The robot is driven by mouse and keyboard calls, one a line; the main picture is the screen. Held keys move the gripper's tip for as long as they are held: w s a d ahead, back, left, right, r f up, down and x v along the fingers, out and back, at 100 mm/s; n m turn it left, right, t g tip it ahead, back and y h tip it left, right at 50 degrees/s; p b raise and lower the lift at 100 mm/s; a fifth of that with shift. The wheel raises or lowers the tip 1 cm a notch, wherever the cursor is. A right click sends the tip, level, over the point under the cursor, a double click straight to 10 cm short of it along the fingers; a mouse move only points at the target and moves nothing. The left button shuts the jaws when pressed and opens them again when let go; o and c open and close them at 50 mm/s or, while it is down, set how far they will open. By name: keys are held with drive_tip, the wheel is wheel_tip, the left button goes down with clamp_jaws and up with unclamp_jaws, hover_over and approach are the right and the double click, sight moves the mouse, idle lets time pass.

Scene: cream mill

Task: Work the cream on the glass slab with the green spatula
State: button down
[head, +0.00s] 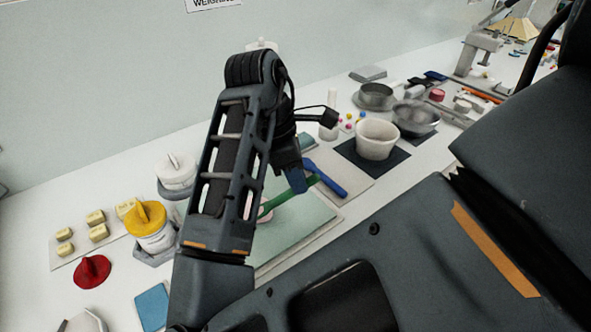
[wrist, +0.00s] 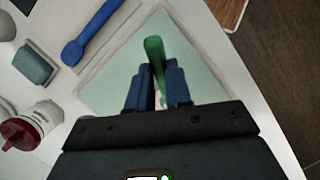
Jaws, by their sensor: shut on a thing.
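The green spatula (head: 296,192) is held in my gripper (head: 298,182), tilted over the glass slab (head: 305,222). In the wrist view the green spatula (wrist: 154,56) sticks up between the blue fingers of my gripper (wrist: 158,82), which are shut on it. The pale green glass slab (wrist: 205,62) lies under the fingers in that view. A small patch of pinkish cream (head: 264,213) shows on the slab beside my arm. Most of the cream and the spatula's far end are hidden by my arm and fingers.
A blue spatula (head: 331,179) lies on a pale board behind the slab. A white mortar (head: 376,139) stands on a dark mat at the right. A yellow-lidded jar (head: 151,226) and a red lid (head: 92,271) are at the left. A blue block (head: 152,306) lies near the front.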

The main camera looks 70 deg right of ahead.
drive_tip(key=shift+d, duration=0.1)
drive_tip(key=shift+w+d, duration=0.5)
drive_tip(key=shift+d, duration=0.35)
drive_tip(key=shift+r, duration=0.1)
drive_tip(key=shift+r, duration=2.95)
drive_tip(key=shift+d+f, duration=0.1)
